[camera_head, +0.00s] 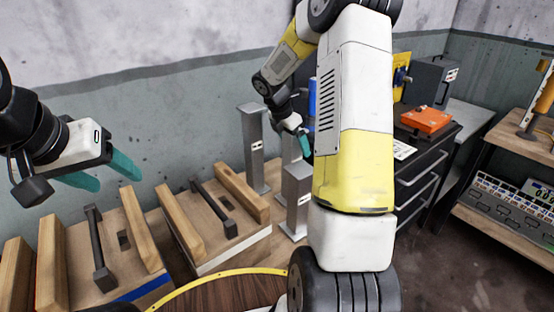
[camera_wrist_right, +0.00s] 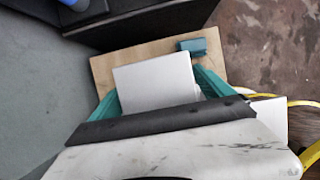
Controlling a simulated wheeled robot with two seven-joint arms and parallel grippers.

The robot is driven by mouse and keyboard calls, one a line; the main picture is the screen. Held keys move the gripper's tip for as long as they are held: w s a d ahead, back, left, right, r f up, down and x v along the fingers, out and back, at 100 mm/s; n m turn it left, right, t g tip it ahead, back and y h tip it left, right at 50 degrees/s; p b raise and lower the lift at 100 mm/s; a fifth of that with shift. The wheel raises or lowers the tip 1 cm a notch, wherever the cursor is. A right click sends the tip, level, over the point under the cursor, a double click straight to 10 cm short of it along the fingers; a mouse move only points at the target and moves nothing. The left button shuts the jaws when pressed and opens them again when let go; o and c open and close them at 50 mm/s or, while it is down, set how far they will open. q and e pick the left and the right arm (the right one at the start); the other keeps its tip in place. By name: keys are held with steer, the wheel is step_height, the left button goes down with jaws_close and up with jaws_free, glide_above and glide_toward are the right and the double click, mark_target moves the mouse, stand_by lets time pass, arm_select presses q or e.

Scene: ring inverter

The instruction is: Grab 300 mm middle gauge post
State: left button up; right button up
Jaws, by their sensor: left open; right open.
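Three grey gauge posts of different heights stand by the wall in the head view. The tallest post (camera_head: 252,150) is at the left and the short post (camera_head: 297,190) is in front. The middle gauge post (camera_head: 290,150) is partly hidden by my right gripper (camera_head: 302,138) and arm. In the right wrist view, a pale square post top (camera_wrist_right: 155,82) lies between the two open teal fingers of my right gripper (camera_wrist_right: 160,95). Whether the fingers touch it I cannot tell. My left gripper (camera_head: 105,174) is open and empty, above the wooden fixtures at the left.
Wooden fixtures (camera_head: 205,225) with dark handles fill the lower left. A black drawer cabinet (camera_head: 425,160) with an orange box (camera_head: 426,120) stands at the right, beside shelving (camera_head: 520,145). In the right wrist view, another post (camera_wrist_right: 272,117) stands close at the right.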

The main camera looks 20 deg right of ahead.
steer(key=shift+w+d+f, duration=0.1)
steer(key=shift+d+f, duration=0.2)
steer(key=shift+f, duration=0.3)
steer(key=shift+c, duration=0.4)
jaws_close()
